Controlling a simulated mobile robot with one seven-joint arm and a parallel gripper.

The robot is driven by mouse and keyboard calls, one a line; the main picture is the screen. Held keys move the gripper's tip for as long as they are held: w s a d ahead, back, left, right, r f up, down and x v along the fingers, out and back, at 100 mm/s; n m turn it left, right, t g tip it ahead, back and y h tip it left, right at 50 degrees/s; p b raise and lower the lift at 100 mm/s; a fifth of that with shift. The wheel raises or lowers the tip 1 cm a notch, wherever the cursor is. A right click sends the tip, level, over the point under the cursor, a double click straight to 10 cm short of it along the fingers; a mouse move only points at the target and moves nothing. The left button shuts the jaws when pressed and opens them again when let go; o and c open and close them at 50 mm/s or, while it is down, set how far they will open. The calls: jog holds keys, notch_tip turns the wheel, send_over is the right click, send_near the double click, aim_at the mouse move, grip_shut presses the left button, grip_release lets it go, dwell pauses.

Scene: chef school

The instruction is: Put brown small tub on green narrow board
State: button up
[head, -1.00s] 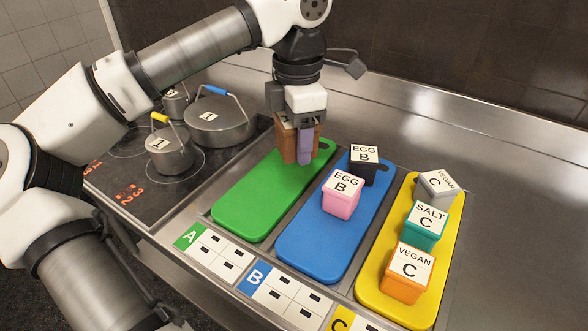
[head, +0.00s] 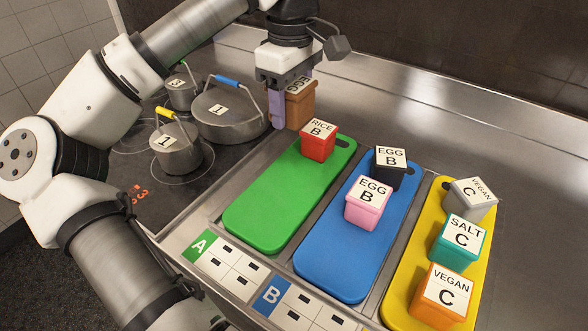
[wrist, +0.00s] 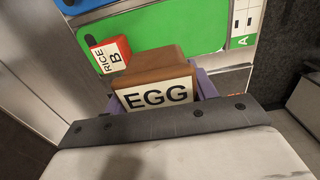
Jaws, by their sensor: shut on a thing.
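My gripper (head: 284,108) has light purple fingers and is shut on the brown small tub (head: 299,108), which has a white EGG label. The tub appears held up near the far left end of the green narrow board (head: 262,215), not over its middle. In the wrist view the brown tub (wrist: 155,70) sits between the fingers, with the green board (wrist: 180,30) beyond it. A red tub labelled RICE B (head: 318,145) stands on the far end of the green board. The near and middle parts of that board are bare.
The blue board (head: 335,255) carries a black tub (head: 389,176) and a pink tub (head: 366,213). The yellow board (head: 403,287) carries grey, teal and orange tubs. Lidded pots (head: 230,118) stand on the hob left of my gripper.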

aim_at(292, 118)
notch_tip(292, 118, down, 15)
jog(key=shift+f+p, duration=0.2)
jog(key=shift+p, duration=0.9)
jog(key=shift+f, duration=0.15)
jog(key=o, duration=1.1)
notch_tip(292, 118, up, 12)
jog(key=b, duration=0.2)
jog(key=shift+r+b, duration=0.2)
jog(key=shift+b, duration=0.1)
